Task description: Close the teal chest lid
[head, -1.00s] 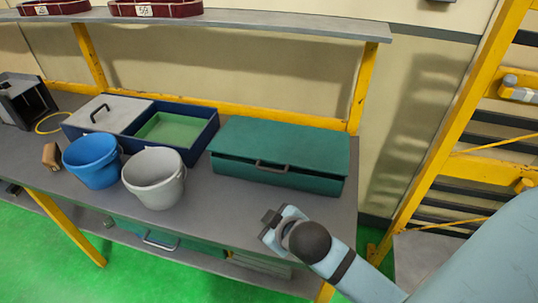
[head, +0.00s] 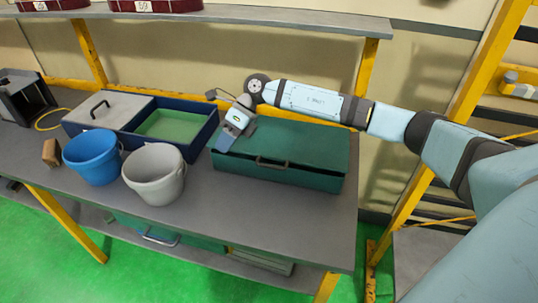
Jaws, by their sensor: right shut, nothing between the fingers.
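The teal chest (head: 300,183) stands on the right part of the grey workbench. Its flat teal lid (head: 310,145) lies over the box, with a dark handle at the middle of the front edge. My left gripper is not in view.
A grey bucket (head: 154,182) and a blue bucket (head: 92,166) stand left of the chest. Behind them is a blue box (head: 196,146) with a green inside and a grey cover. A shelf (head: 270,20) runs above. The bench's front right is clear.

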